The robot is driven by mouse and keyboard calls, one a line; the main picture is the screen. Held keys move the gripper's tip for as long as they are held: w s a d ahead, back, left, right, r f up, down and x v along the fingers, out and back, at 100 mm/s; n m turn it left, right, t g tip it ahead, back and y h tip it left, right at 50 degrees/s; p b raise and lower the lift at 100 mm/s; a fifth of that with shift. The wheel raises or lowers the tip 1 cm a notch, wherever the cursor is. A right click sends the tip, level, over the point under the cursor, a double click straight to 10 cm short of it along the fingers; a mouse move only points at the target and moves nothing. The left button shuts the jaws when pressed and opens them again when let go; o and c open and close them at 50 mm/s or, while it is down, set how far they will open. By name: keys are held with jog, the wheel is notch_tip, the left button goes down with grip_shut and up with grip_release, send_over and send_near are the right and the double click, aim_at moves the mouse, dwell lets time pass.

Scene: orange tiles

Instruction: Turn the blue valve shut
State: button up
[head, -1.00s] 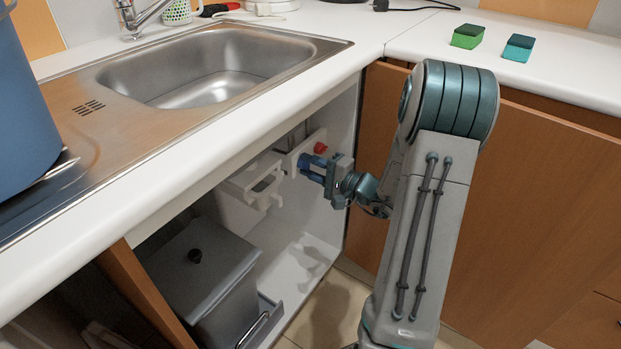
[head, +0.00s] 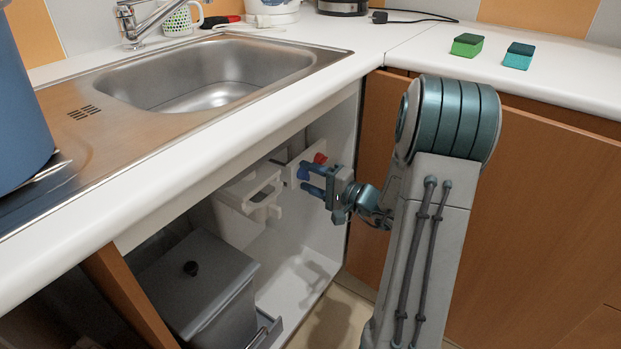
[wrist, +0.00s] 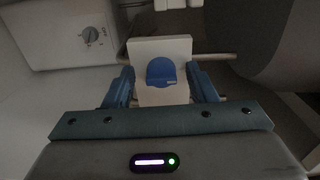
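The blue valve (head: 303,173) is on a white plate on the cabinet's inner wall under the sink. In the wrist view its rounded blue handle (wrist: 161,71) is in front of a pale plate, between my two blue fingers. My gripper (head: 307,177) is open, with a gap on each side of the handle; it also shows in the wrist view (wrist: 162,86). In the head view the two fingers point left towards the valve, one above the other. I cannot tell how far the fingertips reach past the handle.
A red valve (head: 320,158) is just above and right of the blue one. A white bracket (head: 250,190) is to its left. A grey lidded bin (head: 195,285) stands below. The countertop edge (head: 200,135) overhangs.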

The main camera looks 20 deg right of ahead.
jog(key=p+v, duration=0.3)
jog(key=v, duration=1)
jog(key=shift+s+d, duration=0.25)
jog(key=shift+s, duration=0.1)
